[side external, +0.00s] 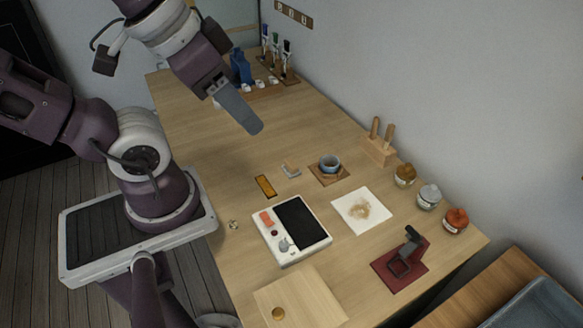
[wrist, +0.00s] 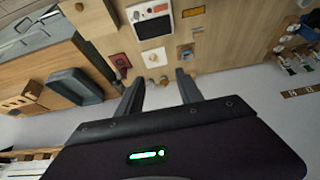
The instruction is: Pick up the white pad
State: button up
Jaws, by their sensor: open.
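A flat white square sheet (side external: 362,210) with a brown powdery patch lies on the table right of centre; it is the clearest pad-like white thing, and it shows in the wrist view (wrist: 154,58) just beyond my fingers. Smaller white pieces (side external: 260,84) lie near the pen rack at the back; I cannot tell whether one is a pad. My gripper (side external: 256,129) hangs above the back half of the table, apart from the sheet. In the wrist view my gripper (wrist: 159,75) has its two fingers spread, with nothing held between them.
A white tray (side external: 301,254) with a black panel stands at centre front. Several jars (side external: 428,197) line the wall side. A dark red mat (side external: 411,282) carries a black stand. Table beneath my gripper is clear.

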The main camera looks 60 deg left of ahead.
jog(key=w+a+f+n+g, duration=0.2)
jog(key=w+a+f+n, duration=0.15)
jog(key=w+n, duration=0.4)
jog(key=n+g, duration=0.4)
jog(key=n, duration=0.7)
send_over(291, 163)
jog(key=shift+m, duration=0.25)
jog(key=f, duration=2)
jog(key=shift+w+f, duration=0.3)
jog(key=shift+f, duration=0.1)
jog(key=f, duration=0.7)
jog(key=shift+s, duration=0.3)
grip_shut()
